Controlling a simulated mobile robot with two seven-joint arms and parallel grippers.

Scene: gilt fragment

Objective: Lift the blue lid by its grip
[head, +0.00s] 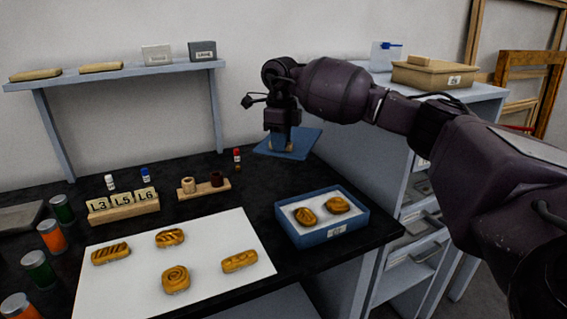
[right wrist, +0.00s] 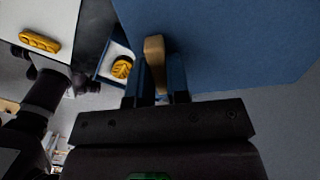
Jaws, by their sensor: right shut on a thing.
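The flat blue lid (head: 305,141) is at the back right of the dark table, and it fills much of the right wrist view (right wrist: 225,45). Its light wooden grip (right wrist: 154,48) stands up between the fingers of my right gripper. My right gripper (head: 281,143) points down over the lid and is shut on the grip; it also shows in the right wrist view (right wrist: 158,82). I cannot tell whether the lid touches the table. My left gripper is not in view.
An open blue box (head: 335,231) with two gilt pieces stands near the table's right edge. A white sheet (head: 213,237) with several gilt pieces lies to its left. Small bottles, a wooden rack (head: 205,190) and lettered tiles stand left of the lid. A grey shelving unit (head: 385,175) stands at right.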

